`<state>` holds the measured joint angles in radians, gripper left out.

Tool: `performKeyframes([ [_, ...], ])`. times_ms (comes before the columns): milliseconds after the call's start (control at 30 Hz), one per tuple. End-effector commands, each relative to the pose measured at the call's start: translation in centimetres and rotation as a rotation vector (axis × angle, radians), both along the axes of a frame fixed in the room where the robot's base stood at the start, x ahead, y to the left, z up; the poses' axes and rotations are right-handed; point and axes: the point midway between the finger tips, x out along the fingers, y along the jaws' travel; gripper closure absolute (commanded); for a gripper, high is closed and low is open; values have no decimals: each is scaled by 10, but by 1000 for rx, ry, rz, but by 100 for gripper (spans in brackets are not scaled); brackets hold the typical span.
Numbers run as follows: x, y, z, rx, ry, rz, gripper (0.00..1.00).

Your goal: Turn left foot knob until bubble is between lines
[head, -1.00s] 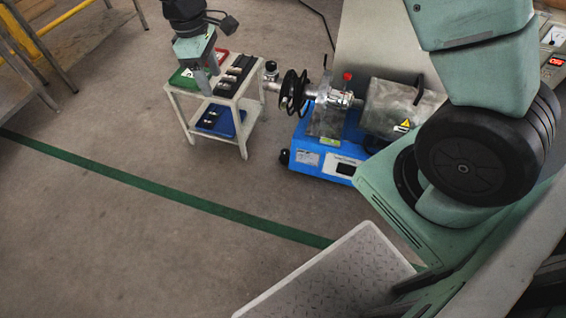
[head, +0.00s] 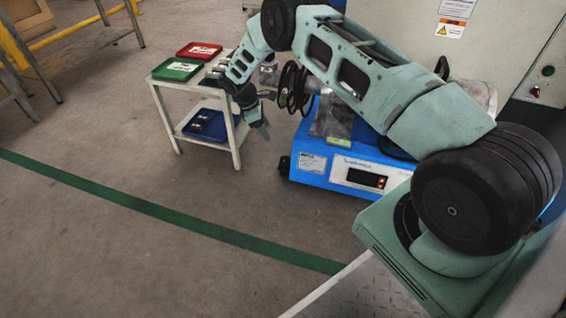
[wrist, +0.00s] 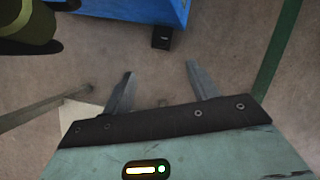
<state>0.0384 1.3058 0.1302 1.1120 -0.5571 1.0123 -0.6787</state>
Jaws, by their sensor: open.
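The blue machine base (head: 325,180) stands right of centre in the head view, and its blue edge (wrist: 150,8) shows at the top of the wrist view. A small black foot (head: 284,165) is under its left front corner. The black foot (wrist: 162,37) also shows in the wrist view, just below the blue edge and beyond my fingertips. My gripper (head: 262,130) points down, open and empty, between the small table and the machine. In the wrist view my gripper (wrist: 159,72) has its fingers apart with only floor between them. I cannot make out a bubble or its lines.
A small white table (head: 162,101) stands left of my gripper, with a red tray (head: 199,50) and a green tray (head: 176,69) on top and a blue tray (head: 207,126) below. A black handwheel (head: 288,86) juts above the gripper's right. The floor in front is clear.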

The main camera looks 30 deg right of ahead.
Motion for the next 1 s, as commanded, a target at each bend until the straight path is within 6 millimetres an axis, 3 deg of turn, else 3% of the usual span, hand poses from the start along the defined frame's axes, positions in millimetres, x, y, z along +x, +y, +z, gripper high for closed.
performKeyframes([
  [600,-24,-39,-118,2,2,-2,41],
  [800,-30,-50,-143,2,1,-2,41],
  [1000,-32,-53,-152,2,0,0,41],
])
